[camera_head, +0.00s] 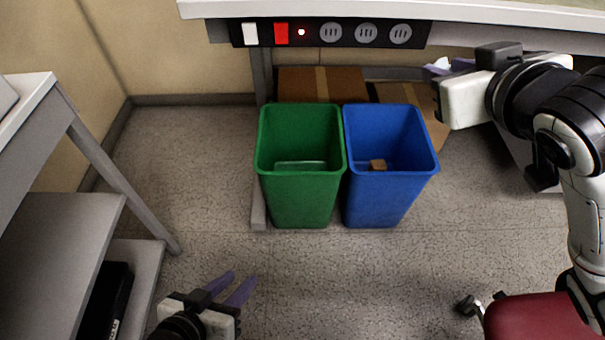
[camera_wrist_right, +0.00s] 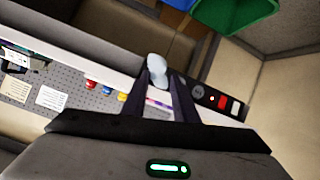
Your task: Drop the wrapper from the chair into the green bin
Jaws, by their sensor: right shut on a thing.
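The green bin (camera_head: 300,192) stands on the floor in the middle of the head view, with a pale flat item inside. In the right wrist view the green bin (camera_wrist_right: 238,14) shows at the top. My right gripper (camera_head: 440,68) is raised to the right of the bins, near the bench edge. It is shut on a small whitish wrapper, which shows between the fingertips in the right wrist view (camera_wrist_right: 156,68). The red chair (camera_head: 540,318) is at the lower right. My left gripper (camera_head: 238,284) is low at the bottom left, its fingers apart and empty.
A blue bin (camera_head: 385,198) with a small brown block (camera_head: 377,165) inside stands right beside the green one. Cardboard boxes (camera_head: 322,84) lie behind under the bench (camera_head: 300,8). A grey shelf cart (camera_head: 60,215) stands at left. Floor in front of the bins is clear.

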